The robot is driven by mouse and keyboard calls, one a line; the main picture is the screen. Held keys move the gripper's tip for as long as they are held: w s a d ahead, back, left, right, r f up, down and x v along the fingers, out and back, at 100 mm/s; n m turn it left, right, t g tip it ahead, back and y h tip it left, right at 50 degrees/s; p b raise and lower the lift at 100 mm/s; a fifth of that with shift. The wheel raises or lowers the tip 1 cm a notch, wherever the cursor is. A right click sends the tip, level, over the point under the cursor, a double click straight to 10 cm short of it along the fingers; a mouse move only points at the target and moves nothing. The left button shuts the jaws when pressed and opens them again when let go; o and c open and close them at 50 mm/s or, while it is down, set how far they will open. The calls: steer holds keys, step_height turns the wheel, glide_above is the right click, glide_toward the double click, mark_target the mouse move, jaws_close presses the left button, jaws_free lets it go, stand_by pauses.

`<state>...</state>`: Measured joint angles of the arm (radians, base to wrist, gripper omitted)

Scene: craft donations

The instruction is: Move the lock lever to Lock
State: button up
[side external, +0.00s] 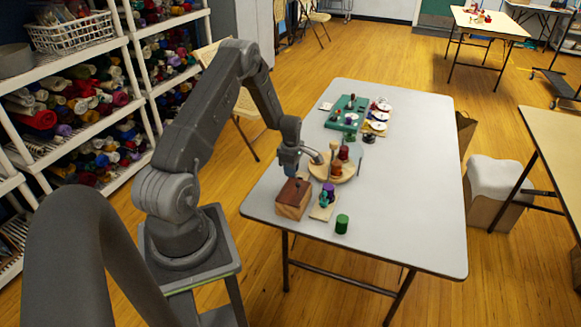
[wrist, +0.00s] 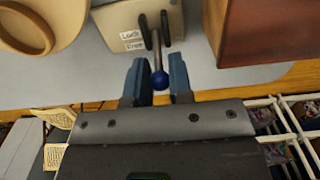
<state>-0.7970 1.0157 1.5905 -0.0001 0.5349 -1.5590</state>
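In the wrist view a beige box (wrist: 110,22) carries two small labels, Lock (wrist: 131,35) above Free (wrist: 134,47). A metal lever with a blue ball knob (wrist: 159,80) sticks out from a dark slot to the right of the labels. The knob lies below both labels in the picture; I cannot tell which setting the lever is in. My gripper (wrist: 157,70) is open, with one finger on each side of the lever and visible gaps to the knob. In the side view my gripper (side external: 289,168) is low over the table's near side, and the lever is hidden or too small to make out.
A brown wooden block (side external: 293,199) stands close beside my gripper, and on the right in the wrist view (wrist: 262,30). A round wooden piece (wrist: 57,25) is at left. A green cylinder (side external: 342,224) stands nearby. The grey table (side external: 420,190) is clear at right.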

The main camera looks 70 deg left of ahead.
steer(key=shift+c, duration=0.9)
steer(key=shift+w+d+r, duration=0.25)
steer(key=shift+w+d, duration=0.3)
steer(key=shift+w, duration=0.05)
steer(key=shift+d, duration=0.1)
steer(key=shift+w+d, duration=0.5)
steer(key=shift+w, duration=0.15)
steer(key=shift+w+d+f, duration=0.15)
steer(key=shift+w+d, duration=0.3)
steer(key=shift+d, duration=0.1)
